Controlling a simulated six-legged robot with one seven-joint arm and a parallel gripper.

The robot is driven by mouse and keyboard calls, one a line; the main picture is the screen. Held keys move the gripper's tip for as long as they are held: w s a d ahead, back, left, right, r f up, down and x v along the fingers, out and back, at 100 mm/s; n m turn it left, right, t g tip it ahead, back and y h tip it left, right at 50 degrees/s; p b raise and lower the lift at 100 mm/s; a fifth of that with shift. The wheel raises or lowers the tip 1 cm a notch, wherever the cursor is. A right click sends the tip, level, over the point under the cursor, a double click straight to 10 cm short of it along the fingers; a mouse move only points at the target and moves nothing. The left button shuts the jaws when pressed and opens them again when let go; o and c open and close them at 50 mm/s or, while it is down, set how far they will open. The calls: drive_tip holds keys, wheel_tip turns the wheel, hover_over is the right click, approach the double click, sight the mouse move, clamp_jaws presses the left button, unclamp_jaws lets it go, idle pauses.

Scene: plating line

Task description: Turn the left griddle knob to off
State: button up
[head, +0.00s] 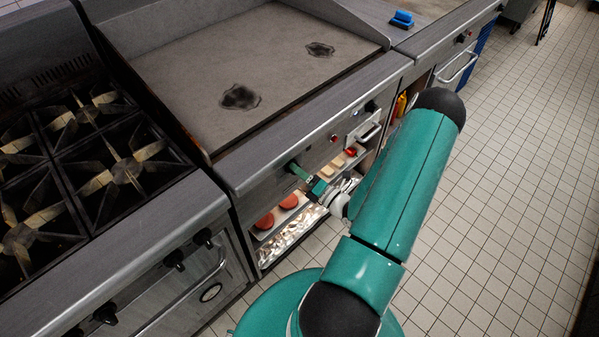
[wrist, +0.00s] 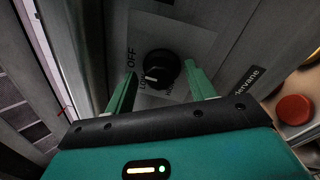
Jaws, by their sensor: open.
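The left griddle knob (wrist: 162,66) is round and black, on a pale label plate in the wrist view. Its white mark is on its lower left side, close to small print that looks like "LOW". The word OFF stands to the left of the knob, higher up. My gripper (wrist: 160,72) is open, with one green finger on each side of the knob; I cannot tell if either touches it.
A stove with black burners (head: 120,170) stands at left, its knobs (head: 173,260) on the front. A shelf below the griddle holds red round items (head: 265,221) and foil. A red indicator (head: 334,137) is right of my gripper. Tiled floor (head: 500,200) is clear at right.

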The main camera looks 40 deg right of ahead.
drive_tip(key=s+d+f, duration=0.1)
drive_tip(key=s, duration=1.2)
drive_tip(key=shift+s+f, duration=0.2)
drive_tip(key=shift+s, duration=0.1)
drive_tip(key=shift+d, duration=0.1)
drive_tip(key=w+a+r+n+g+y, duration=0.3)
drive_tip(key=a+r+n+g+y, duration=0.2)
drive_tip(key=a+r+n+g, duration=0.6)
drive_tip(key=w+a+r+n+g+y, duration=0.5)
drive_tip(key=a+n, duration=0.3)
drive_tip(key=n, duration=0.7)
drive_tip(key=s+a+r+n+h, duration=0.1)
drive_tip(key=a+r+n+h, duration=0.2)
drive_tip(key=r+n, duration=0.3)
drive_tip(key=s+a+r+n+t+h, duration=0.1)
drive_tip(key=s+a+r+n+h, duration=0.1)
drive_tip(key=r+n, duration=0.4)
drive_tip(key=s+a+r+n+t+h, duration=0.1)
drive_tip(key=a+r+n+h, duration=0.3)
drive_tip(key=n, duration=0.5)
wheel_tip(320, 180, up, 3)
drive_tip(key=s+h, duration=0.1)
drive_tip(key=h, duration=0.1)
drive_tip(key=shift+a+n+h, duration=0.2)
drive_tip(key=shift+n+h, duration=0.1)
drive_tip(key=shift+d, duration=0.15)
